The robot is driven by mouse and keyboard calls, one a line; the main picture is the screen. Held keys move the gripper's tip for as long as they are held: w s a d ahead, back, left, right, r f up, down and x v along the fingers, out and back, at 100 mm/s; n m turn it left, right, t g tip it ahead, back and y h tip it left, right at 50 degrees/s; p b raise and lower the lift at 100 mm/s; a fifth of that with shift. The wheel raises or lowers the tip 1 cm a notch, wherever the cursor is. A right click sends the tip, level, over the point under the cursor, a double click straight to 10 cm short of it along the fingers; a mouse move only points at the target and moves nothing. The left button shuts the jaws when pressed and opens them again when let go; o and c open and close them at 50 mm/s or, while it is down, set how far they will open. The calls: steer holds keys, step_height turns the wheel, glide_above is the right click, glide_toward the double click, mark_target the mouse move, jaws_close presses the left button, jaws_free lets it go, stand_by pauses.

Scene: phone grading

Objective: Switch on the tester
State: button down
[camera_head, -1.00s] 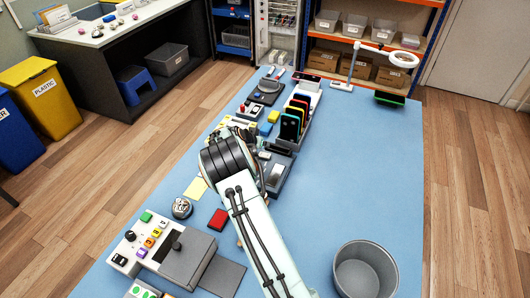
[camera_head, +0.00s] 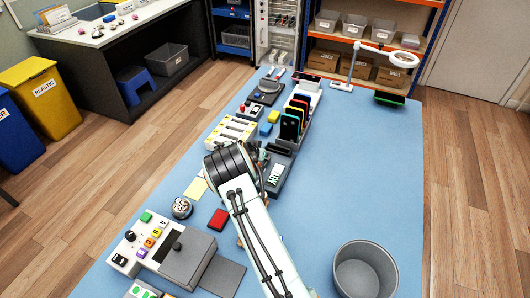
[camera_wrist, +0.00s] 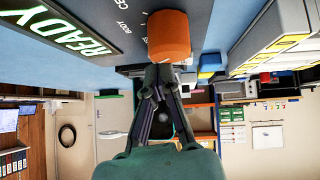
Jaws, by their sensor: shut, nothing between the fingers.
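The tester (camera_head: 281,187) is a dark grey box on the blue bench, beside my gripper (camera_head: 262,158) in the head view. Its display (camera_head: 275,176) is lit. In the wrist view the display (camera_wrist: 88,42) reads READY in bright green-white letters. An orange knob (camera_wrist: 168,36) stands on the tester's dark panel (camera_wrist: 112,14), near the label BODY. My gripper (camera_wrist: 163,72) is shut and empty, with its fingertips right at the knob. I cannot tell whether they touch it. In the head view my arm hides the knob and most of the fingers.
A rack of upright phones (camera_head: 291,123) stands just behind the tester. A grey bin (camera_head: 366,272) stands front right.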

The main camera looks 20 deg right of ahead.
steer(key=shift+a+f, duration=0.1)
steer(key=shift+f, duration=0.05)
steer(key=shift+w+a, duration=0.45)
steer(key=shift+a, duration=0.1)
steer(key=shift+r, duration=0.2)
steer(key=shift+w+r, duration=0.1)
steer(key=shift+r, duration=0.35)
steer(key=r, duration=0.3)
steer(key=shift+w+a, duration=0.15)
steer(key=shift+a, duration=0.05)
steer(key=v, duration=1)
